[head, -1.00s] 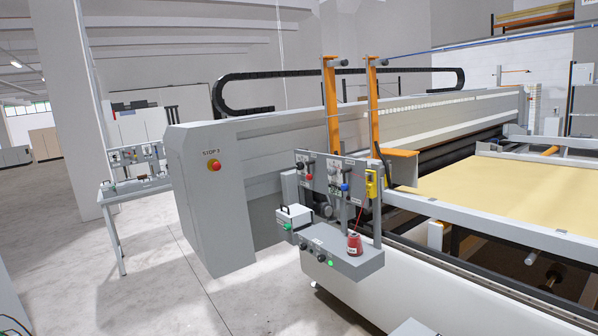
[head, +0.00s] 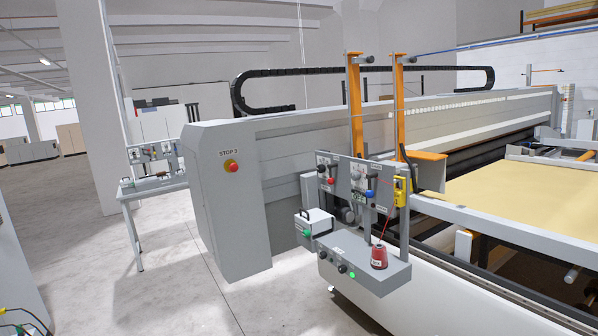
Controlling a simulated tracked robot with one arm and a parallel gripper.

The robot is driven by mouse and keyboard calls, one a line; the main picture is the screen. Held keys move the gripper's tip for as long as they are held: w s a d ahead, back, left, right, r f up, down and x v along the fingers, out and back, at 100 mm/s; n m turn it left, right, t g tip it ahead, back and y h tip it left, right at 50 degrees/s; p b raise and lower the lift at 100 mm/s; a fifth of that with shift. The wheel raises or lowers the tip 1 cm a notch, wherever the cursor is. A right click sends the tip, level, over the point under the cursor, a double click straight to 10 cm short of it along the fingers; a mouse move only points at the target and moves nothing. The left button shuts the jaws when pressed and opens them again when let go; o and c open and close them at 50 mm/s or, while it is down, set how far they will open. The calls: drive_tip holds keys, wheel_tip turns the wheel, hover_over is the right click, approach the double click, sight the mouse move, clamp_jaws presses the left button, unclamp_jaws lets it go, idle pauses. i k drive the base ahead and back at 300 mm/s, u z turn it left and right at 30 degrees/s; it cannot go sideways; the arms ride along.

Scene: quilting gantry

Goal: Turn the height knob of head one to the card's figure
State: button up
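Two grey control panels stand side by side below the orange posts in the head view. The left panel (head: 338,163) carries a black knob (head: 321,168) and a red knob (head: 331,181). The right panel (head: 373,172) carries dark controls and a blue knob (head: 369,193). White plates or labels show on both panels, but their print is too small to read. I cannot tell which panel is head one, which knob sets height, or which plate is the card. My gripper is not in view.
The grey end housing (head: 230,210) bears a red stop button. Bare floor (head: 170,280) lies to the left.

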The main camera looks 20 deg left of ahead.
sight(320, 168)
drive_tip(key=u, duration=0.7)
drive_tip(key=i, duration=1.15)
drive_tip(key=u, duration=0.6)
drive_tip(key=i, duration=1.3)
drive_tip(key=z, duration=0.35)
drive_tip(key=i, duration=0.75)
drive_tip(key=z, duration=0.4)
